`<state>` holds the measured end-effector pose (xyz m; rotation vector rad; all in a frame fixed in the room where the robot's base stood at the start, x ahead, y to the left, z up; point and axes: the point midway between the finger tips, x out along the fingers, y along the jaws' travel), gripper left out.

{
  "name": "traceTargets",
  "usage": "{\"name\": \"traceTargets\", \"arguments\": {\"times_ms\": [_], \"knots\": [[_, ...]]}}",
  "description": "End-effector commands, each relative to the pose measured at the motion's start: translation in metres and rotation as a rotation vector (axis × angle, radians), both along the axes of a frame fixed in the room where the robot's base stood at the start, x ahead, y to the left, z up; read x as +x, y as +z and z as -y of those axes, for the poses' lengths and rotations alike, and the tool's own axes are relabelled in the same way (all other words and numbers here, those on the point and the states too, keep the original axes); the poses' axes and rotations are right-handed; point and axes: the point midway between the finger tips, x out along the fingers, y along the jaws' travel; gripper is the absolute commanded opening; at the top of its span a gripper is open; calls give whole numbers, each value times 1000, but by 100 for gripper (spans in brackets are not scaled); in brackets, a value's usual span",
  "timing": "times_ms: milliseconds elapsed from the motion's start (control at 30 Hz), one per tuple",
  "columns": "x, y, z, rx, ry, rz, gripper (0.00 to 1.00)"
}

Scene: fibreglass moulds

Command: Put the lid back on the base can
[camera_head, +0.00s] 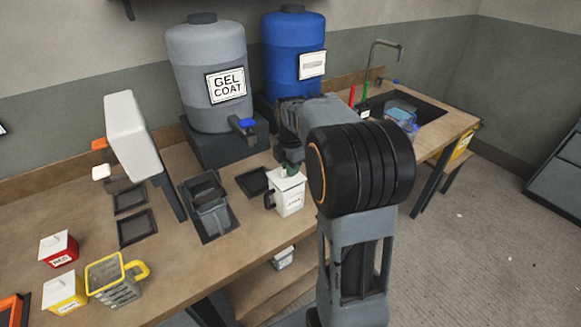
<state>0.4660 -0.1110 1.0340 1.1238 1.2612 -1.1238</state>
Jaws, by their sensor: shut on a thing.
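A white square can (289,201) with a small label, too small to read surely, stands near the bench's front edge. A dark handle shows at its left side. It looks like the base can. My gripper (290,169) points down right over it and is shut on the white lid (288,180) at the can's top. A little green shows between the fingers. The lid looks level and close over the can's mouth. I cannot tell whether it touches the rim. My arm hides part of the fingers and the area right of the can.
A grey gel coat drum (207,70) and a blue drum (293,50) stand behind. A dark grey container (209,207) is left of the can. Red (58,250) and yellow (65,292) cans and a yellow-handled jug (115,281) stand front left. A sink (425,110) is right.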

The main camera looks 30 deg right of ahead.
Motion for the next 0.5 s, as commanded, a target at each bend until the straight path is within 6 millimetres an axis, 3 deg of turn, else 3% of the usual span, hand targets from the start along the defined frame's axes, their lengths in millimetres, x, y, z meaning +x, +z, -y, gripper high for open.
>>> {"name": "traceTargets", "arguments": {"times_ms": [233,267,500], "knots": [[0,0,0,0,0,0,0],[0,0,0,0,0,0,13],[0,0,0,0,0,0,36]]}}
